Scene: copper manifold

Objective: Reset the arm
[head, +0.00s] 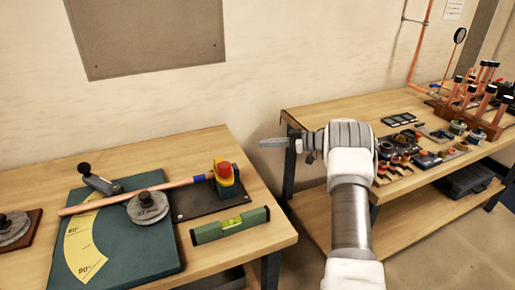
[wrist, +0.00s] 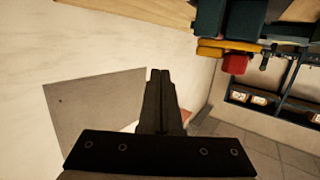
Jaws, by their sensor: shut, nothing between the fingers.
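My gripper (head: 273,143) is at the end of my raised arm, in the gap between the two workbenches in the head view. It points left, toward the wall side. In the wrist view my gripper (wrist: 158,75) has its two dark fingers together, with nothing between them. It touches no object that I can see.
The left bench (head: 283,232) holds a green bending plate (head: 140,255), a copper pipe (head: 130,196), a red-and-yellow clamp (head: 226,178) and a green spirit level (head: 230,226). The right bench (head: 310,112) carries fittings and a copper manifold (head: 470,112). A grey panel (head: 150,35) hangs on the wall.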

